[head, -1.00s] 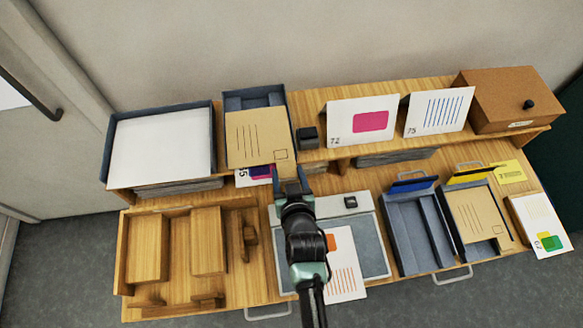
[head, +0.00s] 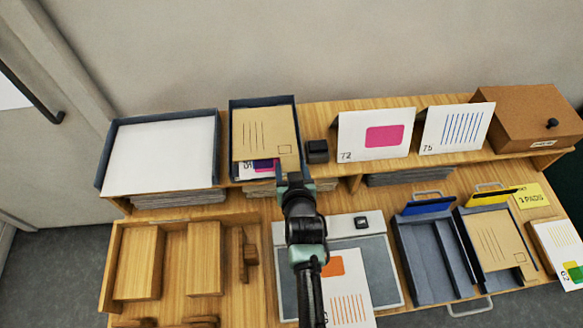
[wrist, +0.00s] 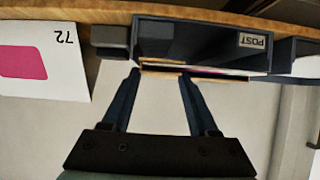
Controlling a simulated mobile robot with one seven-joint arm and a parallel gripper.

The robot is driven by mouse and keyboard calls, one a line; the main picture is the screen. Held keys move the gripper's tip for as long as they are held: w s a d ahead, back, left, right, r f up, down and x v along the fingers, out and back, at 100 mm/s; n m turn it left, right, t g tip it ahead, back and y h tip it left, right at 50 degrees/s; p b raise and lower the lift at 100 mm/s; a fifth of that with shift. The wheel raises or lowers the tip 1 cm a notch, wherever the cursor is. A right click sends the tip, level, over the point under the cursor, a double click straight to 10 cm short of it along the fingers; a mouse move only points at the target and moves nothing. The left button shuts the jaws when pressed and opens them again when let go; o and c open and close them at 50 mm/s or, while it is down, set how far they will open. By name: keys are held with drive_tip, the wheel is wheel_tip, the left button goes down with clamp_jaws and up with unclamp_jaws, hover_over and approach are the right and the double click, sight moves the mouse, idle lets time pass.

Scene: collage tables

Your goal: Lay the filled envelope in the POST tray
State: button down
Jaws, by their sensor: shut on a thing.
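My gripper (head: 292,176) is shut on the near right edge of the tan filled envelope (head: 265,132), at the shelf's front. The envelope lies over the dark POST tray (head: 262,100); its far end is within the tray walls. A card with pink and purple print (head: 258,168) shows at the envelope's near edge. In the wrist view the fingers (wrist: 160,74) flank the envelope's thin edge (wrist: 160,69), below the mouth of the tray with its POST label (wrist: 252,40). I cannot tell whether the envelope touches the tray floor.
A paper-filled tray (head: 160,155) stands left of the POST tray. A small black block (head: 316,151) and card 72 (head: 376,134) stand to its right. Below are a wooden rack (head: 175,260), a grey pad (head: 284,275) and dark trays (head: 425,260), one with another envelope (head: 495,240).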

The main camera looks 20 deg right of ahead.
drive_tip(key=shift+f, duration=0.2)
drive_tip(key=shift+c, duration=0.4)
unclamp_jaws()
drive_tip(key=shift+s, duration=0.1)
drive_tip(key=b+v, duration=0.1)
drive_tip(key=v, duration=1.2)
drive_tip(key=shift+b, duration=0.3)
